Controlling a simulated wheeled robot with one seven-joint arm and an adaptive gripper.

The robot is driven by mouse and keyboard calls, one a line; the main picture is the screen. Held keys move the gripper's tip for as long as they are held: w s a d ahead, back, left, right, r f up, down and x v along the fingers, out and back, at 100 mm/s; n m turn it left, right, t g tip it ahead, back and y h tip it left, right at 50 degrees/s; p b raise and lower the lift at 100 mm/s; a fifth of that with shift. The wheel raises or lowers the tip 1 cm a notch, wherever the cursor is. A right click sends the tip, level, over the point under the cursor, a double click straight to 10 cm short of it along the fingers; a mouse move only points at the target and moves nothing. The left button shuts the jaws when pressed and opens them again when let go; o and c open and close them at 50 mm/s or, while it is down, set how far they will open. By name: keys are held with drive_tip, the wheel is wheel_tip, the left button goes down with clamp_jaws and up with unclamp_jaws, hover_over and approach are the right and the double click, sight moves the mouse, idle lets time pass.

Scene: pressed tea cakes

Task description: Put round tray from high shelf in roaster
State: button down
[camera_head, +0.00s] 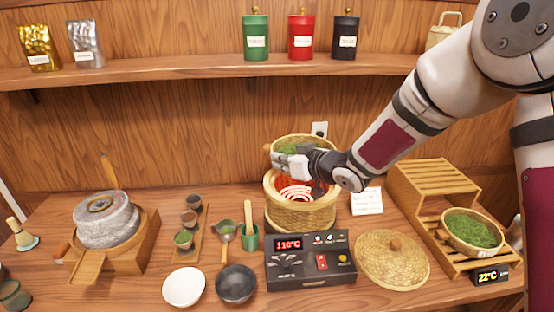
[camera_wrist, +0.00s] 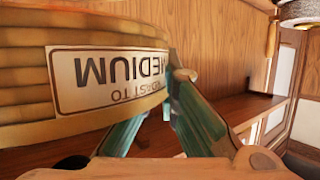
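The round tray (camera_head: 306,138) is a woven basket with green leaves, held above the roaster at a slight tilt. My gripper (camera_head: 290,160) is at its near side and looks shut on it; the exact grip is partly hidden. In the wrist view the tray's banded wall (camera_wrist: 25,100) fills the left, with an upside-down label about roasting to medium. The teal fingers (camera_wrist: 172,85) lie close beside it, and a wooden piece crosses the bottom. The roaster (camera_head: 300,215) is a woven drum, open on top, with a glowing red coil inside. The tray is apart from the coil.
The roaster's control box (camera_head: 310,262) reads 110°C. A woven lid (camera_head: 392,260) lies to its right. A stepped rack (camera_head: 435,180) has a bare upper level and another leaf tray (camera_head: 472,232) low down. A stone mill (camera_head: 105,220), cups and bowls (camera_head: 184,287) stand left.

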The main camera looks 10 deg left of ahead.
drive_tip(key=b, duration=0.2)
hover_over(281, 195)
drive_tip(key=shift+w+f, duration=0.1)
drive_tip(key=shift+f, duration=3.2)
drive_tip(key=shift+f+b, duration=0.35)
drive_tip(key=shift+f, duration=0.2)
drive_tip(key=c, duration=1.7)
unclamp_jaws()
drive_tip(key=shift+a, duration=0.1)
drive_tip(key=s+d+r+m+h, duration=0.25)
drive_tip(key=s+d+r, duration=0.25)
drive_tip(key=d, duration=0.4)
drive_tip(key=s+d+r+m+h, duration=0.2)
drive_tip(key=s+d+r+h, duration=0.2)
drive_tip(key=d, duration=0.6)
drive_tip(key=s+d+r+m+h, duration=0.2)
drive_tip(key=s+d+r+h, duration=0.25)
drive_tip(key=d, duration=0.45)
drive_tip(key=s+m+g, duration=0.1)
drive_tip(key=s, duration=0.5)
drive_tip(key=s+d+r+m+g, duration=0.1)
drive_tip(key=s, duration=0.6)
drive_tip(key=s+d+r+m+g, duration=0.1)
drive_tip(key=s, duration=0.6)
drive_tip(key=shift+s+g+y, duration=0.25)
drive_tip(key=shift+g+y, duration=0.05)
